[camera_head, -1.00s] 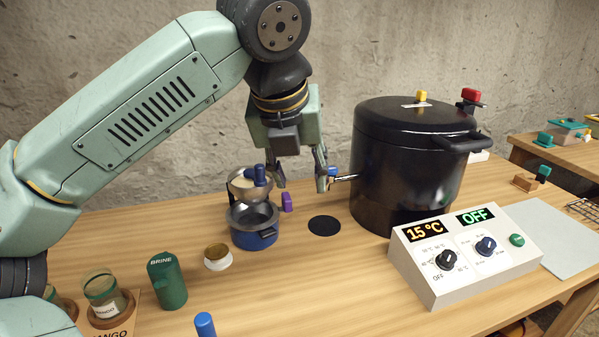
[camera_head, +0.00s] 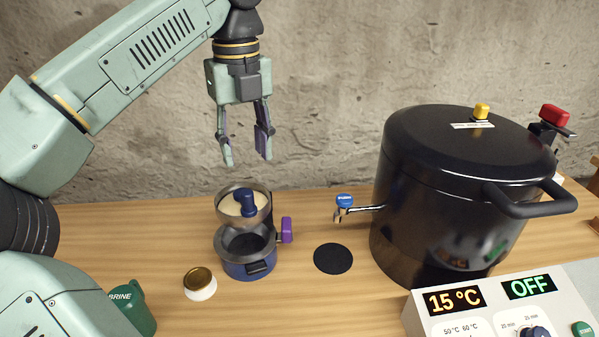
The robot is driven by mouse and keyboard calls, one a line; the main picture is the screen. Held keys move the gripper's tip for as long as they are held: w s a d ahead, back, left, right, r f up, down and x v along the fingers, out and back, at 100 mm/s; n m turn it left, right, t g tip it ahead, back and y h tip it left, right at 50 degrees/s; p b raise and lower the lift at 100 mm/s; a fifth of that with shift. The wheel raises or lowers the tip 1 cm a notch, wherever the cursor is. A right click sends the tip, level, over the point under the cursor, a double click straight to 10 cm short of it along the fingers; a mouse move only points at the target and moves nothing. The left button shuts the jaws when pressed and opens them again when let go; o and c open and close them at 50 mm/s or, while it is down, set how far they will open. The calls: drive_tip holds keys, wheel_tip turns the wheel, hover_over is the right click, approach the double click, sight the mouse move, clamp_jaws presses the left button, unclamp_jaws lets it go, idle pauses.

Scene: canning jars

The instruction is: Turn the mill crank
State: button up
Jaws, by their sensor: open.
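The mill stands on the table, with a metal bowl-shaped hopper (camera_head: 232,213) holding pale contents and a blue knob (camera_head: 247,201) in it. Under the hopper sits a blue pot with a metal rim (camera_head: 248,265). A purple handle (camera_head: 286,229) sticks out on the mill's right side and looks like the crank. My gripper (camera_head: 246,160) is open and empty, pointing down above the mill, clear of the hopper and the purple handle.
A large black pressure canner (camera_head: 420,190) with a blue-topped tap (camera_head: 344,202) stands to the right. A control box (camera_head: 460,315) is in front of it. A black disc (camera_head: 333,258) lies between mill and canner. A small white jar with a gold lid (camera_head: 200,283) and green brine bottle (camera_head: 135,308) stand left.

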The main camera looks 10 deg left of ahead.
sight(247, 192)
drive_tip(key=shift+w+a+r, duration=0.1)
drive_tip(key=shift+w+a, duration=0.05)
drive_tip(key=shift+a, duration=0.15)
wheel_tip(247, 192, down, 11)
drive_tip(key=b, duration=0.5)
drive_tip(key=shift+a+r+b, duration=0.1)
drive_tip(key=shift+b, duration=0.3)
drive_tip(key=shift+c, duration=0.2)
clamp_jaws()
